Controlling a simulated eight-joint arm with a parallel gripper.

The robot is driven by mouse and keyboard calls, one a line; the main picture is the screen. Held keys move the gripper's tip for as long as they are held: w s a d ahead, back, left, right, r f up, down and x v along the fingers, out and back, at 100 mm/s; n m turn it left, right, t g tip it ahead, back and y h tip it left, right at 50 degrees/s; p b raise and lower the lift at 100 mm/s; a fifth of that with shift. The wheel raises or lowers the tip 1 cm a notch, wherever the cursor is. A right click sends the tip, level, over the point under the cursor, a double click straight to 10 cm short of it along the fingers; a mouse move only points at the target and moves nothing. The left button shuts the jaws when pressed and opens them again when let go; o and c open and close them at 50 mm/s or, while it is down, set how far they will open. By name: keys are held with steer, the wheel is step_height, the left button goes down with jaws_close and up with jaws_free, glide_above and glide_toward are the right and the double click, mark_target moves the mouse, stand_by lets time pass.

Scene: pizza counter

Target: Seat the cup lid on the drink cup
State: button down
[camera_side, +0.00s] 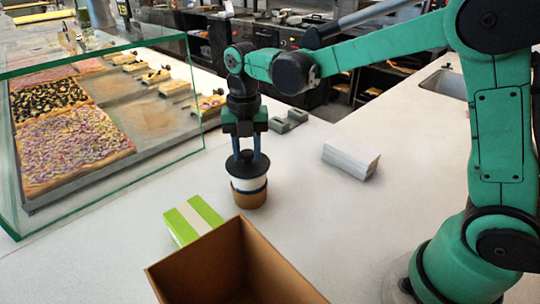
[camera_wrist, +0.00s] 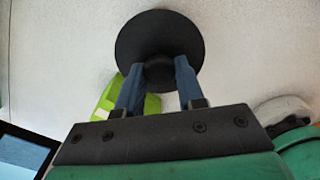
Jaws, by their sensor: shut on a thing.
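The black cup lid (camera_side: 235,166) is a round disc with a raised knob in the middle. My gripper (camera_side: 247,157) points down and is shut on the knob. The lid also shows in the wrist view (camera_wrist: 157,32), with the blue fingers (camera_wrist: 160,75) on either side of the knob. The drink cup (camera_side: 248,192), white with a brown sleeve, stands upright on the counter right under the lid. In the side view the lid is at the cup's rim; I cannot tell whether it touches or is pressed on. In the wrist view the lid hides the cup.
A green and white box (camera_side: 193,219) lies just left of the cup. An open brown carton (camera_side: 165,270) stands in front. A white block (camera_side: 351,160) lies to the right, and a grey holder (camera_side: 289,121) behind. A glass case (camera_side: 203,110) with pizzas is at left.

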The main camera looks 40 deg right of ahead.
steer(key=shift+f, duration=0.2)
steer(key=shift+c, duration=2.3)
jaws_free()
step_height(320, 180, up, 5)
steer(key=shift+f, duration=0.15)
steer(key=shift+r, duration=0.3)
steer(key=shift+s+d+r+m, duration=0.1)
steer(key=shift+s+r+m, duration=0.15)
steer(key=shift+m, duration=0.25)
steer(key=s+d+f+m+t, duration=0.1)
steer(key=s+m+t, duration=0.2)
steer(key=m, duration=1)
steer(key=s+d+f+m+t, duration=0.1)
steer(key=s+m+t, duration=0.3)
steer(key=m, duration=1)
steer(key=s+d, duration=0.1)
steer(key=s, duration=0.2)
steer(key=shift+s+d, duration=0.15)
steer(key=shift+d, duration=0.05)
